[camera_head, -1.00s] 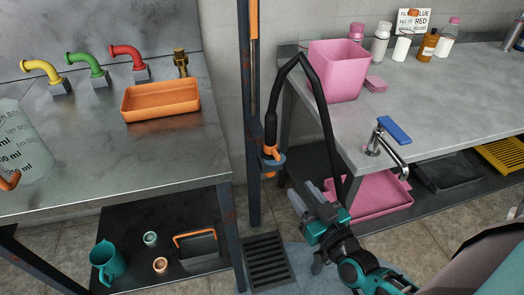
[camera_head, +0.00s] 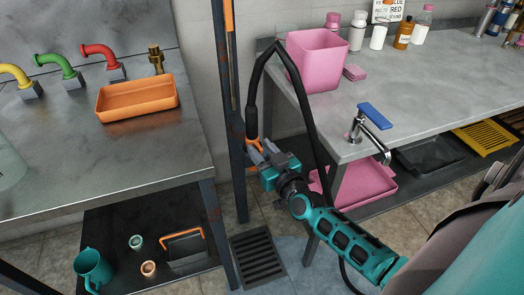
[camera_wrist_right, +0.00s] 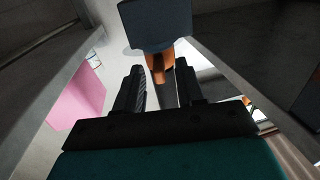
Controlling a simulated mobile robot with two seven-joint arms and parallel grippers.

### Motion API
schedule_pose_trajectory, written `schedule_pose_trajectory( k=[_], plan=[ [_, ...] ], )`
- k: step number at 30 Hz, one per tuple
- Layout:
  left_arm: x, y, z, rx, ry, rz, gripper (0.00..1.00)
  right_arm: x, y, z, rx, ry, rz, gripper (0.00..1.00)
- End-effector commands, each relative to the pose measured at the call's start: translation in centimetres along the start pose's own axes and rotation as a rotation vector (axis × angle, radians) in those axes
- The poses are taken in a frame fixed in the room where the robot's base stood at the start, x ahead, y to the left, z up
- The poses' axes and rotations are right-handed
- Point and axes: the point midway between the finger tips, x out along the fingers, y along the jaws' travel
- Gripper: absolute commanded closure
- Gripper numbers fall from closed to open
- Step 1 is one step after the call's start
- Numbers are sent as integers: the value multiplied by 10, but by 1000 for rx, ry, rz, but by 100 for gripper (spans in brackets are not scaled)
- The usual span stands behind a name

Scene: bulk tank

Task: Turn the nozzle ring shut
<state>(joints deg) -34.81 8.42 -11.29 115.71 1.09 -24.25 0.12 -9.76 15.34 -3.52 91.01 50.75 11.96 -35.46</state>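The nozzle with its orange ring (camera_head: 253,143) hangs at the lower end of a black hose (camera_head: 252,100), beside the dark upright post between the two tables. My right gripper (camera_head: 261,152) is at the nozzle, its fingers partly covering it. In the right wrist view the gripper (camera_wrist_right: 163,75) is open, with its two dark fingers apart. Orange nozzle parts (camera_wrist_right: 160,70) show in the gap between the fingertips, below a blue-grey holder (camera_wrist_right: 158,25). I cannot tell whether the fingers touch the ring. My left gripper is not in view.
The dark post (camera_head: 230,130) stands close to the gripper. A steel table with an orange tray (camera_head: 138,99) is at left. A counter with a pink bin (camera_head: 318,62) and a blue-handled tap (camera_head: 374,118) is at right. A floor drain (camera_head: 257,257) lies below.

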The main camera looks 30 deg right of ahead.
Motion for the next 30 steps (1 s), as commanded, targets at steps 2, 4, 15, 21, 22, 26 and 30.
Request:
schedule_pose_trajectory(
  k=[2, 4, 15, 21, 22, 26, 30],
  plan=[
    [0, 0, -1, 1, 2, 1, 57, 1, 0, 0, 1, -1, 0, 62],
    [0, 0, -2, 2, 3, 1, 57, 1, 0, 0, 0, -1, 0, 62],
    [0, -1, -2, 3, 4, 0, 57, 1, 0, 0, 0, 0, 0, 86],
    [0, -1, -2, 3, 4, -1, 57, 1, 0, 0, 0, 0, 0, 100],
    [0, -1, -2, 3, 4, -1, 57, 1, 0, 0, 0, 0, 0, 100],
    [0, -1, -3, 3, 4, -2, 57, 1, 0, 0, 0, 0, 2, 100],
    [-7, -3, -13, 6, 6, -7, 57, 1, -2, -5, 5, 0, 39, 100]
  ],
)
